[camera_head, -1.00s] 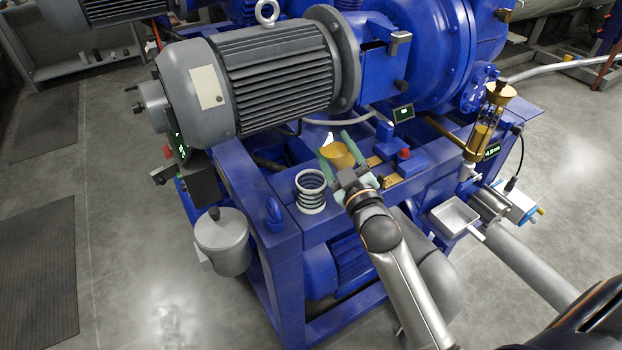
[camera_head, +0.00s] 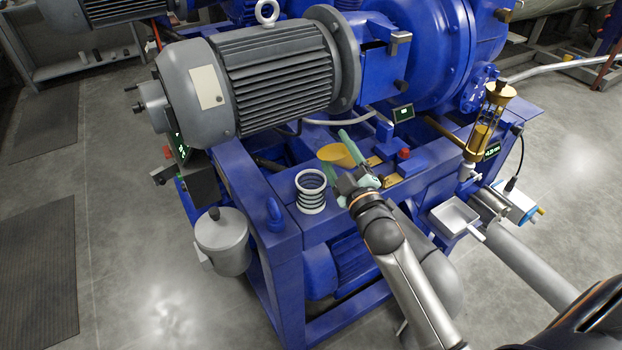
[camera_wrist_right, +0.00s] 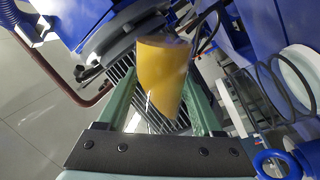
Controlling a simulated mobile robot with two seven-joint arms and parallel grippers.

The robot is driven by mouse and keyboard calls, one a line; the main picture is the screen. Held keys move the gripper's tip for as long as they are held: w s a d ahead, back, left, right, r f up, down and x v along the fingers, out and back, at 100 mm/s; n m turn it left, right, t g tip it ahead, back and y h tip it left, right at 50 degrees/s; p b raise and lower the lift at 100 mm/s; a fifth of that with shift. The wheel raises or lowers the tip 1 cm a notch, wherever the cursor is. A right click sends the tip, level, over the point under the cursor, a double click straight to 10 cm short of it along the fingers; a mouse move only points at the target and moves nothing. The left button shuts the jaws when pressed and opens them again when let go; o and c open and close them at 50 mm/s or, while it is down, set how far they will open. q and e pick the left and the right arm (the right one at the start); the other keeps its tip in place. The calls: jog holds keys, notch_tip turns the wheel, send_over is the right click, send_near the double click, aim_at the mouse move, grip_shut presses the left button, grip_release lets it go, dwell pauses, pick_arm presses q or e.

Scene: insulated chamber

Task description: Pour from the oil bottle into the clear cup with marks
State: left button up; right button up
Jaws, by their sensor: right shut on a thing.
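The oil bottle, a rounded yellow-amber vessel (camera_head: 331,153), is held between the green fingers of my right gripper (camera_head: 342,157). It lies tilted with its wide end toward the left, above the blue frame. In the right wrist view the oil bottle (camera_wrist_right: 162,75) fills the space between both fingers (camera_wrist_right: 160,95). The clear cup with dark ring marks (camera_head: 311,190) stands upright on the blue frame, left of and nearer than the bottle, apart from it. The cup also shows at the right of the wrist view (camera_wrist_right: 285,88). I see no stream of oil. My left gripper is out of view.
A large grey motor (camera_head: 270,80) stands close behind the bottle. A blue box with a red button (camera_head: 403,158) is to its right. A blue lifting eye (camera_head: 274,212) and a grey lidded pot (camera_head: 222,242) are left of the cup. A metal tray (camera_head: 453,217) is farther right.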

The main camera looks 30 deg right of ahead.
jog(key=shift+d+f+n+t+y, duration=0.1)
jog(key=shift+d+f+n+y, duration=0.15)
jog(key=shift+n, duration=0.95)
jog(key=shift+d+f+n+t+y, duration=0.1)
jog(key=shift+d+n+y, duration=0.25)
jog(key=shift+n, duration=0.85)
jog(key=shift+d+f+n+t+y, duration=0.1)
jog(key=shift+d+f+n+y, duration=0.15)
jog(key=shift+n, duration=0.95)
dwell(4.4)
